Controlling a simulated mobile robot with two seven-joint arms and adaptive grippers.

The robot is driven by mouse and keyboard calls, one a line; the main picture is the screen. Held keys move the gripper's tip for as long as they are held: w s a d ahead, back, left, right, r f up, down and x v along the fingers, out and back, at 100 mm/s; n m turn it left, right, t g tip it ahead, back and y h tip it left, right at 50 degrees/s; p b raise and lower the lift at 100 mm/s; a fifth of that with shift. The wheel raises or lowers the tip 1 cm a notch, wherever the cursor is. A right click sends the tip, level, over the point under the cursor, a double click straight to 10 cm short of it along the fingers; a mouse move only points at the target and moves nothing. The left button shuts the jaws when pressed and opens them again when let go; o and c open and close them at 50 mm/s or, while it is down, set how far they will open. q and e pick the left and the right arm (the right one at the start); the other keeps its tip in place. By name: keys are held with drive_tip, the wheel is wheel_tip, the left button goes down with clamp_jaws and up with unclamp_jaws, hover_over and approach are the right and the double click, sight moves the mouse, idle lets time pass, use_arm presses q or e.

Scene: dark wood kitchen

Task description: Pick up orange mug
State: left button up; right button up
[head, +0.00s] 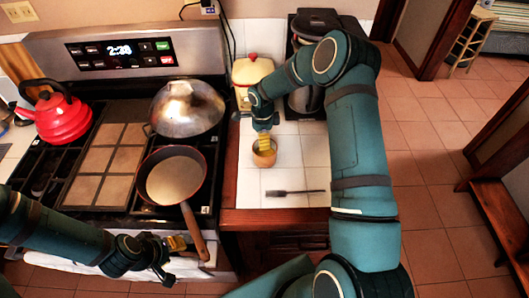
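The orange mug (265,158) stands upright on the white tiled counter, right of the stove. My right gripper (264,145) reaches down over it from above, with its yellow fingertips at the mug's rim and opening. The fingers overlap the mug in this view, so I cannot tell whether they grip its wall or how far apart they are. My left gripper (182,243) is low in front of the stove, beside the pan handle and away from the mug. Its finger gap is not clear.
A dark spatula (294,192) lies on the counter in front of the mug. A lidded jar (251,76) and a coffee maker (302,95) stand behind. The stove holds a frying pan (174,180), a domed metal lid (187,108) and a red kettle (62,115).

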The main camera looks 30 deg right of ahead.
drive_tip(key=c, duration=0.8)
drive_tip(key=shift+c, duration=0.2)
drive_tip(key=shift+r, duration=0.2)
